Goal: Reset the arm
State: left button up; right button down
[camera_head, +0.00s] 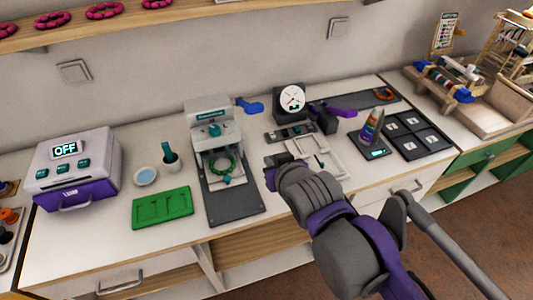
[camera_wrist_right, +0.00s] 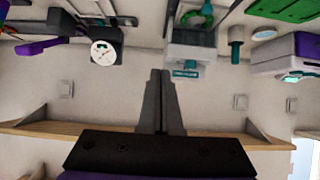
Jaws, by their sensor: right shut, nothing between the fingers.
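My right arm comes in from the lower right in the head view, and its gripper (camera_head: 271,172) is over the counter, just right of the dark grey mat. In the right wrist view the two fingers (camera_wrist_right: 160,74) are together, shut with nothing between them. The wrist view looks upside down towards the wall, with the counter items along its top. My left gripper is not in view. The right arm hides part of the counter front.
A press-like machine (camera_head: 208,117) with a green bead ring stands left of my gripper. A dial gauge (camera_head: 292,97) stands behind it. A green board (camera_head: 162,208) and an OFF box (camera_head: 75,165) are further left. A wooden shelf (camera_head: 190,14) runs above.

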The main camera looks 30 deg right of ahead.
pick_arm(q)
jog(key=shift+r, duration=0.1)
pick_arm(e)
jog(key=shift+s+a+r, duration=0.1)
jog(key=shift+s+r, duration=0.2)
jog(key=shift+s, duration=0.2)
pick_arm(q)
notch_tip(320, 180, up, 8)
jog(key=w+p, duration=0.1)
jog(key=p, duration=0.5)
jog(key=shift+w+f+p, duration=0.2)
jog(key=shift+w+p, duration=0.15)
pick_arm(e)
jog(key=s+a+f+n+g+y, duration=0.2)
jog(key=s+a+f+g, duration=0.3)
jog(key=f, duration=0.5)
jog(key=s+a, duration=0.2)
jog(key=s, duration=0.1)
jog(key=shift+f+n+g+y, duration=0.3)
jog(key=shift+w, duration=0.1)
